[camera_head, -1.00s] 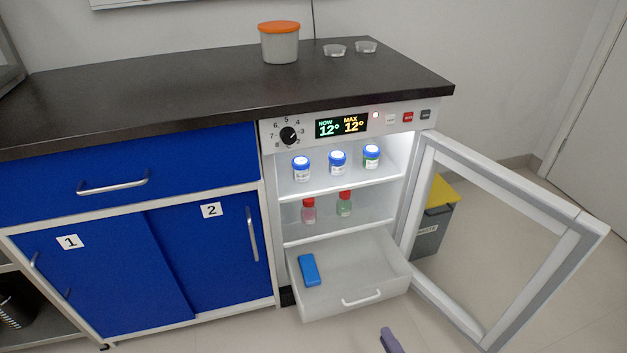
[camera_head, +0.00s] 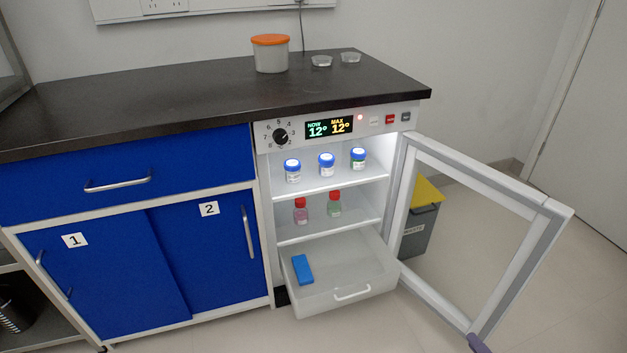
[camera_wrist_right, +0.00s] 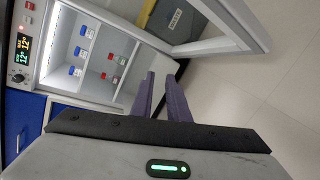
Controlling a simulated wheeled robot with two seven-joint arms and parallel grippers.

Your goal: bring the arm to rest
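My right gripper shows in the head view only as a purple fingertip (camera_head: 478,343) at the bottom edge, below the lower corner of the open fridge door. In the right wrist view its two purple fingers (camera_wrist_right: 160,76) stand a little apart with nothing between them. They are in front of the fridge (camera_head: 330,205), clear of its shelves. The fridge also shows tilted in the wrist view (camera_wrist_right: 100,36). My left gripper is in neither view.
The glass fridge door (camera_head: 555,235) stands wide open to the right, close to my right gripper. The lower drawer (camera_head: 350,293) is pulled out with a blue block (camera_head: 302,269) inside. Bottles stand on two shelves. A grey bin (camera_head: 419,232) stands behind the door.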

